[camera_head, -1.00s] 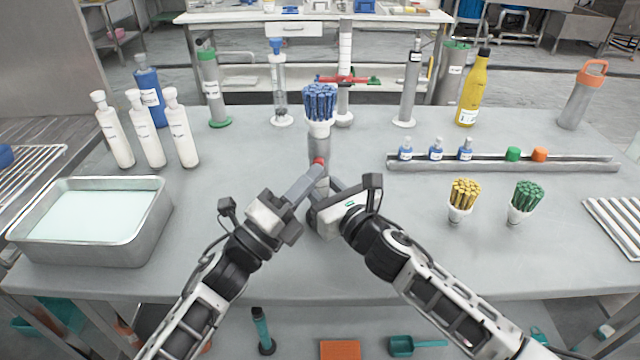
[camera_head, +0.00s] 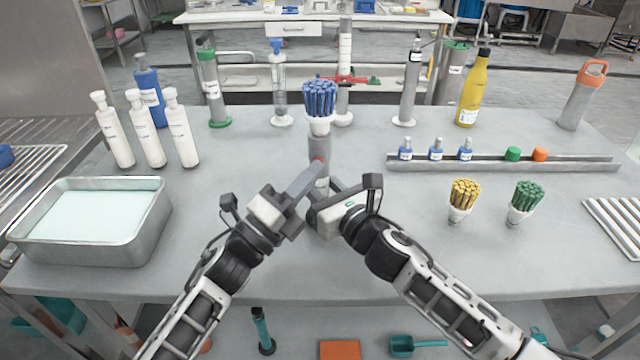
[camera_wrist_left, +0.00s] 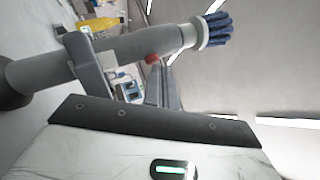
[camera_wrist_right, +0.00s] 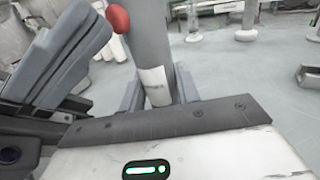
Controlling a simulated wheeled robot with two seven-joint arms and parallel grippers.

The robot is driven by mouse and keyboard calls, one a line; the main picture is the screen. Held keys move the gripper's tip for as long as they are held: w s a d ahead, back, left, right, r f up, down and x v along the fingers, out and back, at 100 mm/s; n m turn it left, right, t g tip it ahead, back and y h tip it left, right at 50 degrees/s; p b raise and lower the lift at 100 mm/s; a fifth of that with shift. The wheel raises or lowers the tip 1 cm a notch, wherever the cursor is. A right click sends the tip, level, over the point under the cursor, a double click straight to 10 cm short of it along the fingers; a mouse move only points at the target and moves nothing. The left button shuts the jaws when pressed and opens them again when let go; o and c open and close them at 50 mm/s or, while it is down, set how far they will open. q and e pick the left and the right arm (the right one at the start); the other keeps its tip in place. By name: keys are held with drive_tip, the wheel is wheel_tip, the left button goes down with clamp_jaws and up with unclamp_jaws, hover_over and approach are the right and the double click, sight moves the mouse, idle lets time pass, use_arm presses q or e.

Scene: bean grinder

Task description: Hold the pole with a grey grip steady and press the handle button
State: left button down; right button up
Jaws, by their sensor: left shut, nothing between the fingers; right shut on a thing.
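The grey pole (camera_head: 319,148) stands upright on the table with a white cup of blue bristles (camera_head: 320,103) on top. A red button (camera_wrist_right: 118,19) sticks out of its side in the right wrist view; it also shows in the left wrist view (camera_wrist_left: 152,59). My right gripper (camera_head: 327,186) is shut around the lower part of the pole, by its white label (camera_wrist_right: 154,80). My left gripper (camera_head: 316,169) is shut and empty, its fingertips right by the red button and partly hiding it in the head view. I cannot tell whether they touch it.
A yellow-bristled cup (camera_head: 462,200) and a green-bristled cup (camera_head: 525,202) stand to the right, in front of a long rail (camera_head: 500,163). A metal basin (camera_head: 150,225) and white bottles (camera_head: 180,135) are on the left. The table between basin and pole is clear.

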use_arm(q)
drive_tip(key=shift+s, duration=0.1)
use_arm(e)
drive_tip(key=shift+f, duration=0.1)
use_arm(q)
drive_tip(key=shift+s, duration=0.35)
drive_tip(key=s, duration=0.6)
drive_tip(key=shift+a, duration=0.35)
idle(0.3)
use_arm(e)
drive_tip(key=o, duration=1.1)
drive_tip(key=shift+o, duration=0.2)
